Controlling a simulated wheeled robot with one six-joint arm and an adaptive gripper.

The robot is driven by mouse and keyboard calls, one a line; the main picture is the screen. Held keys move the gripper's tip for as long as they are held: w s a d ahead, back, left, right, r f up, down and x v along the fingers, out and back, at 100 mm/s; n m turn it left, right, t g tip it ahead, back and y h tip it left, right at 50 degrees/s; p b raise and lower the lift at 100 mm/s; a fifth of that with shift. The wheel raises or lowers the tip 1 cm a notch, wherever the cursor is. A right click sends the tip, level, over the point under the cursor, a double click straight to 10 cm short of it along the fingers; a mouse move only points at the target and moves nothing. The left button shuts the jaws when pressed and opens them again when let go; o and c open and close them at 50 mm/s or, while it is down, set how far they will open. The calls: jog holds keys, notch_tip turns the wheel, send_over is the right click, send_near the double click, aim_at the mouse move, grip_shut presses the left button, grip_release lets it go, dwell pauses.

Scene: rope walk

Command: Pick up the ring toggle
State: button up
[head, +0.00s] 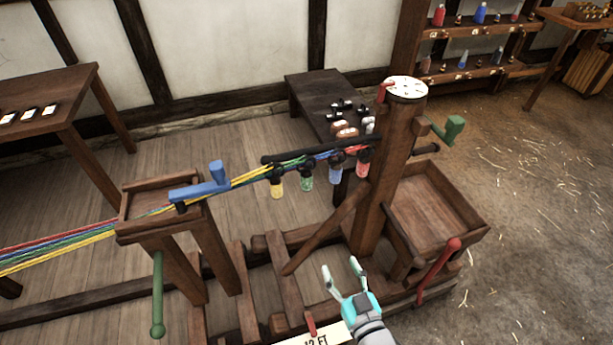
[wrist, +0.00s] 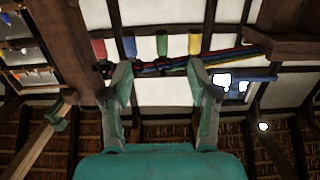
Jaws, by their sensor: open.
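I cannot tell for sure which thing is the ring toggle. Several small black, white and brown pieces (head: 347,130) sit on a low dark table (head: 303,90) behind the machine in the head view; they are too small to make out a ring. My gripper (head: 342,268) is open and empty, low at the front of the wooden machine, well apart from those pieces. In the wrist view my open gripper (wrist: 160,70) points up toward the hanging coloured bobbins and the roof, with nothing between its fingers.
The machine's post (head: 385,185) stands between my gripper and the dark table. Coloured strands run left past a blue lever (head: 200,189). A red-handled lever (head: 440,262) and an open wooden tray (head: 470,205) are to the right.

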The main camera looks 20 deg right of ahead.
jog(key=t+y, duration=0.1)
send_near(308, 182)
jog(key=w, duration=0.1)
jog(key=shift+n, duration=0.3)
jog(key=shift+w+a, duration=0.1)
jog(key=shift+w, duration=2.5)
jog(key=shift+w+a, duration=0.15)
jog(key=shift+w, duration=2.5)
jog(key=shift+c, duration=0.2)
grip_shut()
